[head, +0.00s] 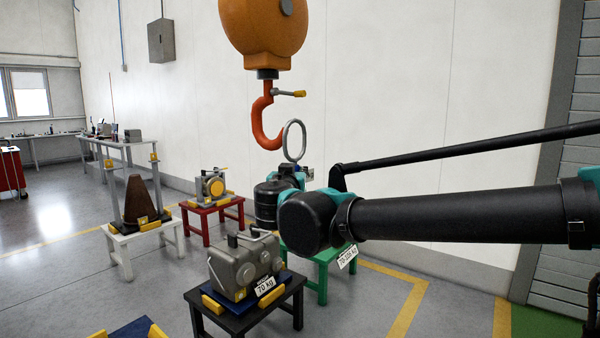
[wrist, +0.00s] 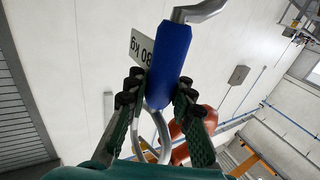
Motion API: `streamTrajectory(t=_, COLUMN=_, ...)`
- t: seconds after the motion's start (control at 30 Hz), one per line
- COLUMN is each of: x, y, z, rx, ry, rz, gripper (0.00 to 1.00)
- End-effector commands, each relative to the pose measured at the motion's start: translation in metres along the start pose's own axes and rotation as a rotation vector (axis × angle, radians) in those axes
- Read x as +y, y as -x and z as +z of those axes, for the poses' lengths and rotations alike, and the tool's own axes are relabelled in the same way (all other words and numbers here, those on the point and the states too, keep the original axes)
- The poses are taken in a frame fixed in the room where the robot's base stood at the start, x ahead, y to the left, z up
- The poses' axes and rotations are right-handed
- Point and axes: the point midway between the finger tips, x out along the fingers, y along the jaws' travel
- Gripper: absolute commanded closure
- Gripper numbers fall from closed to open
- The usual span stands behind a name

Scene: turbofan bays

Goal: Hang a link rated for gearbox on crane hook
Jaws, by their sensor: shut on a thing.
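The red crane hook (head: 262,122) hangs under an orange block with its mouth facing right. A link with a silver oval ring (head: 294,140) stands upright above my gripper (head: 292,172). The ring's left edge overlaps the hook tip in the head view; I cannot tell whether it is around it. In the wrist view, my gripper (wrist: 158,95) is shut on the link, whose blue sleeve (wrist: 169,58) lies between the fingers. Its tag (wrist: 142,48) reads about 80 kg, upside down and partly hidden. The red hook (wrist: 192,128) shows partly behind a finger. A grey gearbox-like unit (head: 243,264) has a 70 kg plate.
The grey unit sits on a black stand (head: 262,312). A green stand (head: 318,272) is behind my arm, its load mostly hidden. A red stand (head: 213,208) and a white stand (head: 150,242) hold other parts. A white wall stands behind the hook.

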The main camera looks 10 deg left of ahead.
Motion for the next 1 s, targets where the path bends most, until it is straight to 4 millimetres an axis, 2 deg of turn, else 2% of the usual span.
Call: streamTrajectory(t=1.0, x=-0.045, y=-0.025, z=0.004, rx=0.001, ry=0.001, rz=0.000, gripper=1.00)
